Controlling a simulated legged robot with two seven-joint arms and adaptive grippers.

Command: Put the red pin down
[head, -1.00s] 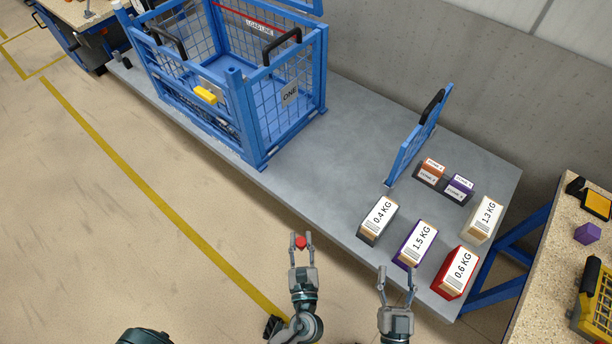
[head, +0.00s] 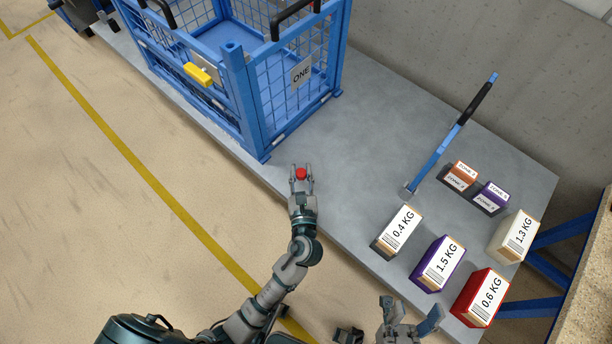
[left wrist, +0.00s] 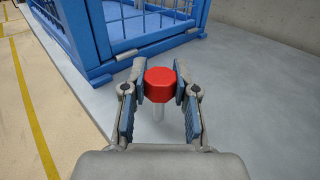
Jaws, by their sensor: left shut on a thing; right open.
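The red pin (head: 301,174) has a red faceted head, and in the left wrist view the pin (left wrist: 160,84) shows a pale shaft below the head. My left gripper (head: 301,178) is shut on it; in the left wrist view the fingers (left wrist: 159,88) stand on either side of the head. The gripper is over the grey table (head: 350,150) near its front edge, just in front of the blue cage's near corner. Whether the shaft touches the table cannot be told. My right gripper (head: 408,312) is open and empty at the bottom, off the table's front edge.
The blue cage (head: 236,100) with a yellow latch (head: 198,74) stands at the left. Several weight boxes (head: 437,262) line the right end. The table between cage and panel is clear.

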